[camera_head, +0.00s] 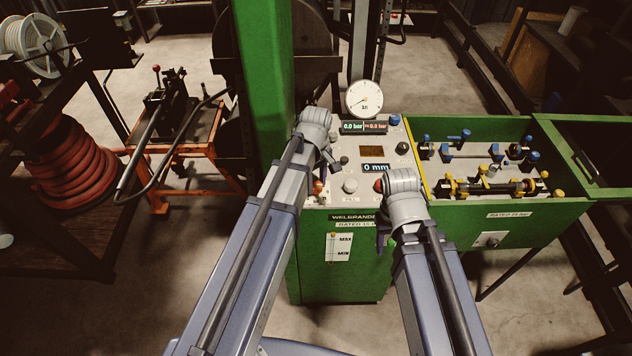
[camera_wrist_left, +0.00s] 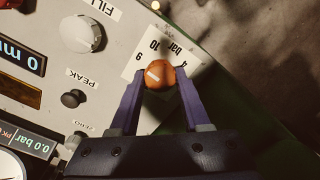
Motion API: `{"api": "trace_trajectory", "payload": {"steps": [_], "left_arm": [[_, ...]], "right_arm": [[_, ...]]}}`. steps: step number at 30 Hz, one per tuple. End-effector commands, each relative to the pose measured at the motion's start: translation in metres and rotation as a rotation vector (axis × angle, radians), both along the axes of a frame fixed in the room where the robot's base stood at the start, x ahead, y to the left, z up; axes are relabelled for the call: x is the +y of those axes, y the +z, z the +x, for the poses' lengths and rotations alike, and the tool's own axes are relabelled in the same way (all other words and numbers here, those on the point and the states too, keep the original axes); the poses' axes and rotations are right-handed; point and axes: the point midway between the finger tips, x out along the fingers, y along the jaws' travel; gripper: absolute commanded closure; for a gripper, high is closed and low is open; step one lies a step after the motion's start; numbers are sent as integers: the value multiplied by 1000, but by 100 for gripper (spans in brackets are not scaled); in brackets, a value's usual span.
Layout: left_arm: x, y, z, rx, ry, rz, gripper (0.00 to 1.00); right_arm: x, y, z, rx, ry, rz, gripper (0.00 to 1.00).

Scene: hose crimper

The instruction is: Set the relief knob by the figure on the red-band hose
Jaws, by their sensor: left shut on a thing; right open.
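My left gripper (camera_wrist_left: 161,80) is shut on the orange relief knob (camera_wrist_left: 159,70), with one purple finger on each side. The knob's white mark points left in the left wrist view, roughly toward a figure like an inverted 6 or a 9 on the bar scale (camera_wrist_left: 167,45). In the head view the knob (camera_head: 318,187) is partly hidden by my left arm. My right gripper (camera_head: 384,235) is open and empty, at the panel's front edge. Hoses with blue (camera_head: 475,150) and yellow fittings (camera_head: 492,187) lie in the green tray; I cannot make out a red band.
The panel has a grey fill knob (camera_wrist_left: 82,34), a dark peak button (camera_wrist_left: 73,98), bar displays (camera_head: 364,127) and a 0 mm display (camera_head: 375,168). A round dial gauge (camera_head: 364,99) stands behind. A green post (camera_head: 264,100) rises left of the panel.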

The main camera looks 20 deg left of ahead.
Motion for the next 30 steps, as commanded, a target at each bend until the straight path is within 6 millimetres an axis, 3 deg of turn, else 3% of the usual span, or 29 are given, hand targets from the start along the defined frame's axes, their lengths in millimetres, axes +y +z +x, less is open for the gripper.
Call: {"api": "trace_trajectory", "payload": {"steps": [23,24,30], "left_arm": [[0,0,0,1,106,-1,100],[0,0,0,1,106,-1,52],[0,0,0,0,106,0,30]], "right_arm": [[0,0,0,0,0,0,50],[0,0,0,0,0,0,50],[0,0,0,0,0,0,50]]}}
